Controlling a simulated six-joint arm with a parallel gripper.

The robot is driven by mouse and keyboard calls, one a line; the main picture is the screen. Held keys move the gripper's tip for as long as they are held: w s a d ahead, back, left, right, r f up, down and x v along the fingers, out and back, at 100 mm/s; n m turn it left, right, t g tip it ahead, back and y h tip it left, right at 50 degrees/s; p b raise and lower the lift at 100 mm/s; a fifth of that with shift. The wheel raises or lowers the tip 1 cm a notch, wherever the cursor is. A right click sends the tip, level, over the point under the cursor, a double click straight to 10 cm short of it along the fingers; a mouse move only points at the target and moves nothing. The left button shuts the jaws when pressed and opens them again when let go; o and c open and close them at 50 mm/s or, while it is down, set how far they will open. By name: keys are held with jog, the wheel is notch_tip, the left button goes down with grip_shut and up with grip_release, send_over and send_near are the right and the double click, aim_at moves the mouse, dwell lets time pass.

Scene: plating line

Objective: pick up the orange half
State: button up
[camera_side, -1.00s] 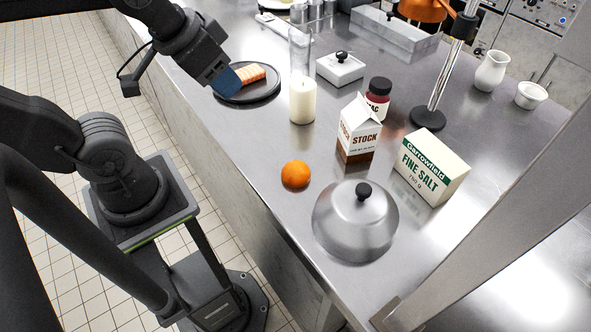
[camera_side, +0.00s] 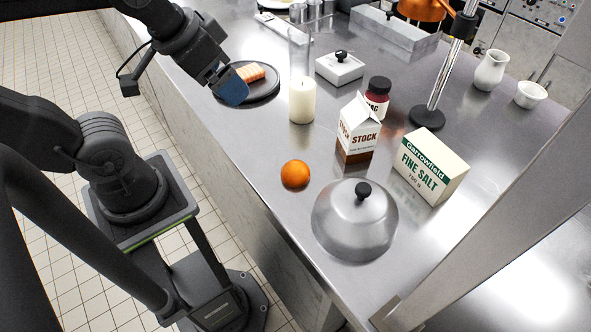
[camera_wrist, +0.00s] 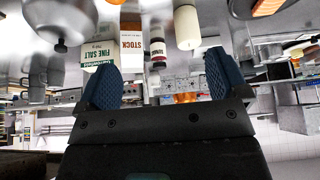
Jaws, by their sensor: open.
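The orange half (camera_side: 295,174) rests on the steel counter near its front edge, rounded side up; its cut face is not visible. In the wrist view only a sliver of it (camera_wrist: 115,1) shows at the top edge. My gripper (camera_side: 232,88) is in front of the dark plate, up and left of the orange half and well apart from it. In the wrist view my gripper (camera_wrist: 160,83) has its two blue fingers wide apart with nothing between them.
A steel dome lid (camera_side: 355,222) stands right of the orange half. A stock carton (camera_side: 358,130), a salt box (camera_side: 430,168) and a candle (camera_side: 302,101) stand nearby. The dark plate (camera_side: 262,94) holds a pink-orange sliced block. Counter between plate and orange half is clear.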

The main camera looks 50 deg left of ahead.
jog(key=m+g, duration=0.6)
jog(key=m, duration=1.4)
send_over(296, 166)
notch_tip(296, 166, down, 7)
notch_tip(296, 166, down, 13)
jog(key=shift+r, duration=0.15)
jog(key=c, duration=1)
jog(key=shift+r, duration=0.1)
